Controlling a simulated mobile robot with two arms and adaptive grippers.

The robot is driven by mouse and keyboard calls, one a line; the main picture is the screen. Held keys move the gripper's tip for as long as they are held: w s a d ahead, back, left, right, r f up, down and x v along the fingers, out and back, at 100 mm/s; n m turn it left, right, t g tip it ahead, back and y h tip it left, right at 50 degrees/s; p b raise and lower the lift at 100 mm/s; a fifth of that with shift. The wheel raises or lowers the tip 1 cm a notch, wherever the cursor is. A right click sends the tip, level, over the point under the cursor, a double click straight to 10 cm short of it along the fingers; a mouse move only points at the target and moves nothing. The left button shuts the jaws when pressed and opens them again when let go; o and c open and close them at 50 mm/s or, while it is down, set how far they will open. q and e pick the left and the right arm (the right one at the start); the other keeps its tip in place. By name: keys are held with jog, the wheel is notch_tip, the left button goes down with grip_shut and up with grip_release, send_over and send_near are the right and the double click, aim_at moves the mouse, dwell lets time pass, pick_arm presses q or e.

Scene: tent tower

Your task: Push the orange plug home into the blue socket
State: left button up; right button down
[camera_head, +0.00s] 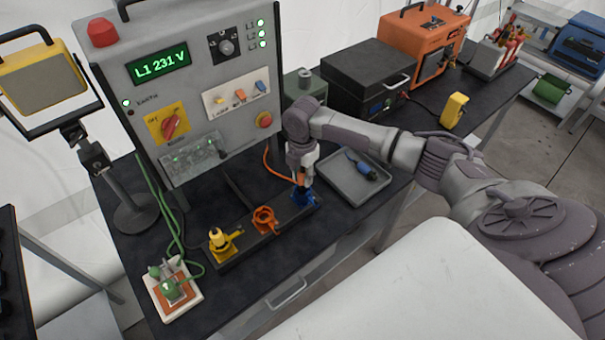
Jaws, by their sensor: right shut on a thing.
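My right gripper (302,178) points down, shut on the orange plug (300,179). The fingers hide most of the plug. The blue socket (305,197) is right below the gripper, at the right end of a dark rail. The plug is at the socket's mouth; I cannot tell how deep it sits. An orange cable (268,162) hangs in a curve by the panel and runs toward the gripper. My left gripper is not in view.
The rail also bears an orange socket (264,219) and a yellow socket (221,243). A grey panel (190,85) stands close behind. A grey tray (350,182) with a dark blue connector (367,170) lies to the right. Green cables (165,215) hang at the left.

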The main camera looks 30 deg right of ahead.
jog(key=shift+r+p, duration=0.1)
jog(key=shift+p, duration=0.75)
dwell(1.3)
jog(key=shift+f+b, duration=0.85)
jog(key=shift+f, duration=0.55)
jog(key=c, duration=0.8)
grip_release()
notch_tip(320, 180, up, 12)
